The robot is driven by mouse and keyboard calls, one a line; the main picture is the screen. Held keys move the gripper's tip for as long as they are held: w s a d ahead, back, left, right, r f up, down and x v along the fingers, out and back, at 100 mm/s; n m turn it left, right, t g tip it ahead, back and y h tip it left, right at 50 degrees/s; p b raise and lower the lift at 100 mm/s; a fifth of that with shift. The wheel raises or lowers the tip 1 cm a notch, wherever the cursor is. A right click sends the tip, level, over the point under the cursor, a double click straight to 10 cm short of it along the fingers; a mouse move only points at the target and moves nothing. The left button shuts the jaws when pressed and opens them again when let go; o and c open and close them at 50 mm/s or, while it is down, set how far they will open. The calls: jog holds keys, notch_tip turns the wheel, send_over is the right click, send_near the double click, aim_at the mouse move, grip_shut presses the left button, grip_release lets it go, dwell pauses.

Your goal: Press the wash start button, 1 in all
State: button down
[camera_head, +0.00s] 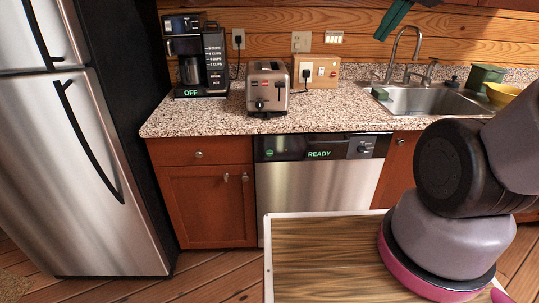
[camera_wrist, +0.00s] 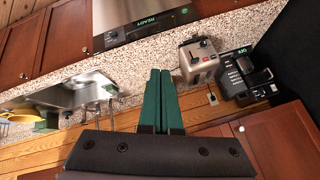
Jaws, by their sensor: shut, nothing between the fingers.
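The dishwasher (camera_head: 315,195) is built in under the counter, with a steel door and a black control panel (camera_head: 335,148). Its display reads READY in green. A small round green button (camera_head: 269,153) sits at the panel's left end, and a dark knob is at the right end. In the wrist view the scene is upside down, and the green button (camera_wrist: 185,10) shows near the top edge. My gripper (camera_head: 396,14) shows as green fingers at the top of the head view, above the counter. In the wrist view its fingers (camera_wrist: 160,72) are together and empty, apart from the panel.
On the counter stand a coffee maker (camera_head: 197,60) reading OFF, a toaster (camera_head: 268,88) and a wooden box (camera_head: 316,72) with a socket and switch. A sink (camera_head: 430,100) with a tap is at the right. A steel fridge (camera_head: 85,150) stands at the left.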

jog(key=w+a+f+n, duration=0.1)
jog(key=w+f, duration=0.3)
jog(key=w, duration=0.4)
jog(key=w+a+f+n, duration=0.1)
jog(key=w+f+n, duration=0.1)
jog(key=w+f, duration=0.5)
jog(key=w+a+f+n+t, duration=0.2)
jog(key=w+a+f, duration=0.2)
jog(key=w+f, duration=0.65)
jog(key=w+a+f+n+y, duration=0.15)
jog(key=a+f, duration=0.25)
jog(key=f, duration=0.4)
jog(key=w+a+f+n+y, duration=0.15)
jog(key=a+f, duration=0.25)
jog(key=f, duration=0.4)
jog(key=y, duration=0.3)
send_near(270, 153)
jog(key=s+a+f, duration=0.4)
jog(key=s, duration=0.2)
jog(key=shift+s+a+f+n, duration=0.15)
jog(key=shift+a+f+n, duration=0.1)
jog(key=shift+n, duration=0.15)
jog(key=shift+w+a, duration=0.15)
jog(key=shift+w, duration=4.25)
